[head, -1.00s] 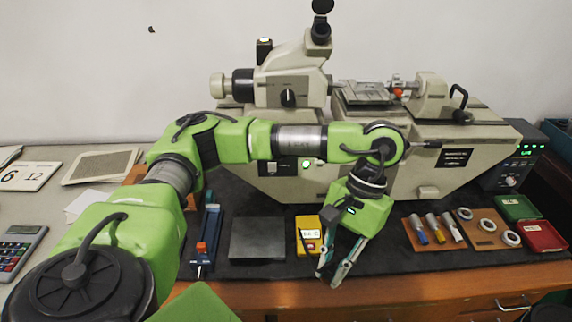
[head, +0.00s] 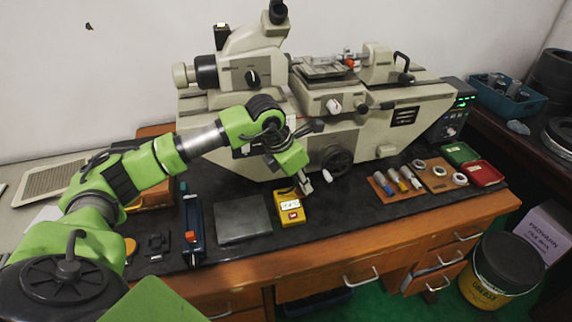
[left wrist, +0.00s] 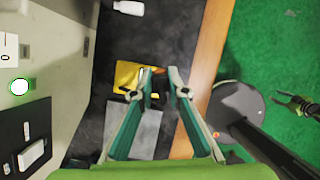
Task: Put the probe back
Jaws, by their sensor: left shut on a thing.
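A yellow handheld meter (head: 290,208) with a small display lies on the black mat, right of a grey flat plate (head: 243,219). My left gripper (head: 304,186) is just behind and right of the meter, low over the mat. In the left wrist view, its two fingers (left wrist: 160,74) are beside the yellow meter (left wrist: 128,74). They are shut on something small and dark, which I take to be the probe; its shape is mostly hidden. I cannot tell whether it touches the meter.
A large beige measuring machine (head: 330,110) stands behind the mat. To the right lie a wooden holder with coloured-tip tools (head: 397,182), metal rings (head: 460,179), and green and red trays (head: 483,172). A blue tool (head: 193,222) lies left of the plate.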

